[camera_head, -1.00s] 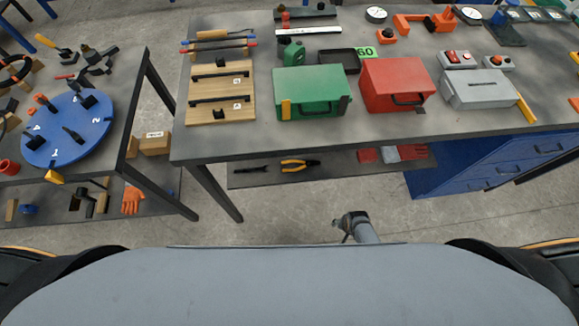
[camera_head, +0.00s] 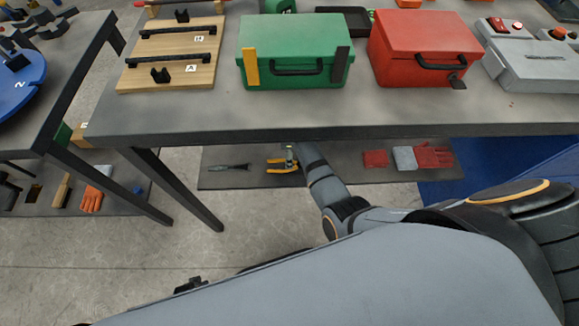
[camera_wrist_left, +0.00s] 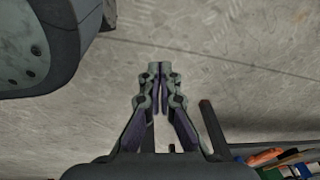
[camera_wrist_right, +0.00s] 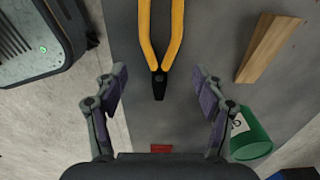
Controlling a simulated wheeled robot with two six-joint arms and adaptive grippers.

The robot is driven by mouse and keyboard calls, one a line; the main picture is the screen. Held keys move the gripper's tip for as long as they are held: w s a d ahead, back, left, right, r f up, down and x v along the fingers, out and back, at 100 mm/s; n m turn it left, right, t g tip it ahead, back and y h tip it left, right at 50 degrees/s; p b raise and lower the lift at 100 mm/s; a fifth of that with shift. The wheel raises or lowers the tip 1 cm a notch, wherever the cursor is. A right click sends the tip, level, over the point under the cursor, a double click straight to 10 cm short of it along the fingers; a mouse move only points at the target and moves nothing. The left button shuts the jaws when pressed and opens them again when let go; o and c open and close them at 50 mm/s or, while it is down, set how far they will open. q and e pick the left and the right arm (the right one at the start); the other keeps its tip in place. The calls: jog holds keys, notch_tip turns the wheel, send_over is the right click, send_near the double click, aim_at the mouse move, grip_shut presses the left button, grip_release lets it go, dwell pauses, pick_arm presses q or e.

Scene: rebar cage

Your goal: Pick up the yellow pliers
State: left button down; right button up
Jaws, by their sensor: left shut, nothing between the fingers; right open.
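The yellow pliers (camera_head: 281,165) lie on the grey lower shelf (camera_head: 225,182) under the main bench. In the head view my right gripper (camera_head: 291,150) is at the pliers and partly covers them. In the right wrist view the pliers' yellow handles (camera_wrist_right: 161,38) run up to the top edge and their dark jaws (camera_wrist_right: 159,86) point toward my palm. My right gripper (camera_wrist_right: 159,82) is open, with one finger on each side of the pliers' line and clear gaps. My left gripper (camera_wrist_left: 161,72) is shut and empty over the concrete floor.
A dark tool (camera_head: 229,167) lies left of the pliers, and red gloves (camera_head: 433,156) lie to the right. The bench top (camera_head: 300,115) overhangs the shelf, with a bench leg (camera_head: 180,190) at left. A wooden block (camera_wrist_right: 267,48) and green cup (camera_wrist_right: 252,136) show in the right wrist view.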

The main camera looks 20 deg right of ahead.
jog(key=shift+f, duration=0.8)
jog(key=f, duration=0.1)
jog(key=f+b, duration=0.2)
jog(key=f, duration=0.1)
jog(key=shift+d, duration=0.3)
jog(key=shift+s+f, duration=0.1)
jog(key=shift+f, duration=0.2)
pick_arm(q)
jog(key=w+r, duration=0.1)
jog(key=w, duration=0.1)
jog(key=w+d+r, duration=0.1)
jog(key=w+r, duration=0.1)
pick_arm(e)
jog(key=c, duration=1.4)
